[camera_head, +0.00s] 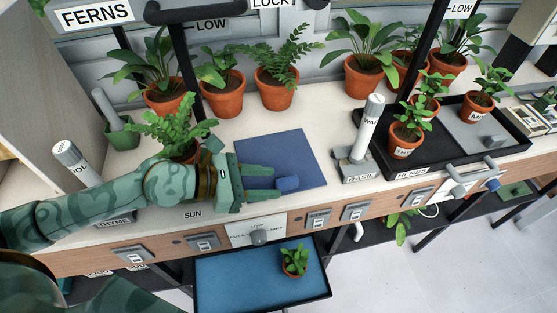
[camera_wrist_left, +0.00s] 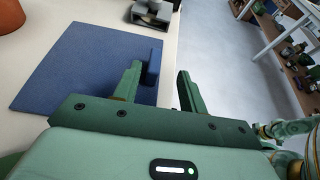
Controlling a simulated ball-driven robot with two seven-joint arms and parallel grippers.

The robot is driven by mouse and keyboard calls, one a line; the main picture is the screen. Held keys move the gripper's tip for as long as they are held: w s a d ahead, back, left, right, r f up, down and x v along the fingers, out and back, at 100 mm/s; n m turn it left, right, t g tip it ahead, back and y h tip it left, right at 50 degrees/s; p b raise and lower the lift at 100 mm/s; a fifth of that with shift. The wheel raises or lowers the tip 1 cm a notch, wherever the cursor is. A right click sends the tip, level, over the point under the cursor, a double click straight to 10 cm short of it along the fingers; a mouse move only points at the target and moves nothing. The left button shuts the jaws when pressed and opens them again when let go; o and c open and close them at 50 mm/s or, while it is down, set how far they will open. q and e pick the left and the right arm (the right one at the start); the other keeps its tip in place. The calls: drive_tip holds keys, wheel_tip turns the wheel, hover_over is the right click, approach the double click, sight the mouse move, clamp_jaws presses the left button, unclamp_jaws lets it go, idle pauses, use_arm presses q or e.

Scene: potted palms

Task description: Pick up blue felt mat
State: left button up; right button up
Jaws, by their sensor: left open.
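The blue felt mat (camera_head: 285,150) lies flat on the pale bench, and it also shows in the left wrist view (camera_wrist_left: 85,65). A small raised blue block or tab (camera_head: 288,184) stands at the mat's front edge; it also shows in the left wrist view (camera_wrist_left: 153,68). My left gripper (camera_head: 280,185) is open over the mat's front edge. Its fingers (camera_wrist_left: 159,72) lie on either side of the tab, which is closer to the left finger in the wrist view. I cannot tell whether they touch it. My right gripper is not in view.
Potted ferns (camera_head: 278,88) stand along the back. A grey stand with a white cylinder (camera_head: 362,140) is right of the mat. A black tray (camera_head: 450,150) with pots lies further right. An open blue-lined drawer (camera_head: 235,280) holding a small plant juts out below.

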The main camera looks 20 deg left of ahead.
sight(294, 181)
use_arm(q)
drive_tip(key=x, duration=0.2)
drive_tip(key=b+x, duration=0.1)
drive_tip(key=x, duration=0.1)
drive_tip(key=b+x, duration=0.1)
drive_tip(key=x, duration=0.2)
drive_tip(key=shift+w+a+f, duration=0.25)
drive_tip(key=shift+a+f, duration=0.05)
drive_tip(key=shift+a, duration=0.05)
drive_tip(key=shift+w+d, duration=0.2)
drive_tip(key=shift+d, duration=0.1)
clamp_jaws()
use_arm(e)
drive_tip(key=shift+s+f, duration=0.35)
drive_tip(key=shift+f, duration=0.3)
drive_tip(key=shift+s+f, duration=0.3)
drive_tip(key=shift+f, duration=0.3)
